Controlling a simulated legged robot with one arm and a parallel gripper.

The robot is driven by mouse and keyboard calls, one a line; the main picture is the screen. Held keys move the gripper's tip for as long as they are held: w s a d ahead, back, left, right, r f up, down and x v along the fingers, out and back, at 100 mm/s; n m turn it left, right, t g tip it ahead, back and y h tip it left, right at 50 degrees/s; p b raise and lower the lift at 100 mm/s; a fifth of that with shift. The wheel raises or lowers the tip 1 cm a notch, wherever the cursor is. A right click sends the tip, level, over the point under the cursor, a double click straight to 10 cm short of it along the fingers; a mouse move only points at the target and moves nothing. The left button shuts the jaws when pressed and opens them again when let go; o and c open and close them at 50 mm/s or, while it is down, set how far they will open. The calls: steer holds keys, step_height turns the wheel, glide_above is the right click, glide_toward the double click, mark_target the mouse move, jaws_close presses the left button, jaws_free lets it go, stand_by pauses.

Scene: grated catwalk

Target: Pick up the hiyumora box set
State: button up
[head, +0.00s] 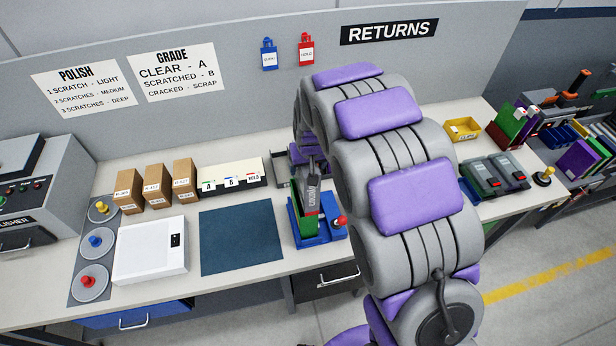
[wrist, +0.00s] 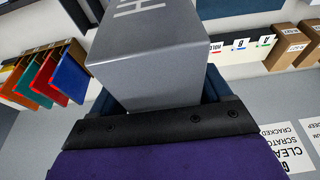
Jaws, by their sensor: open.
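A grey box with white lettering starting with H, likely the hiyumora box set (wrist: 150,62), fills the middle of the wrist view directly ahead of my gripper (wrist: 155,122). Its other letters are cut off by the frame. My gripper is open; a dark jaw edge lies close below the box, and I cannot tell whether they touch. In the head view, my gripper (head: 309,168) is above the blue stand (head: 322,238), largely hidden by my arm.
A red-knobbed lever (head: 340,221) rises from the stand. A dark blue mat (head: 241,240), white case (head: 150,250), labelled white tray (head: 231,172) and cardboard boxes (head: 156,186) are left. A yellow bin (head: 463,130) and dark devices (head: 495,176) are right. The mat is bare.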

steer(key=shift+a+f, duration=0.15)
steer(key=shift+a, duration=0.05)
steer(key=shift+d, duration=0.15)
steer(key=shift+c, duration=0.6)
steer(key=shift+s+a, duration=0.1)
steer(key=shift+a, duration=0.25)
steer(key=c, duration=0.8)
steer(key=shift+d, duration=0.15)
jaws_close()
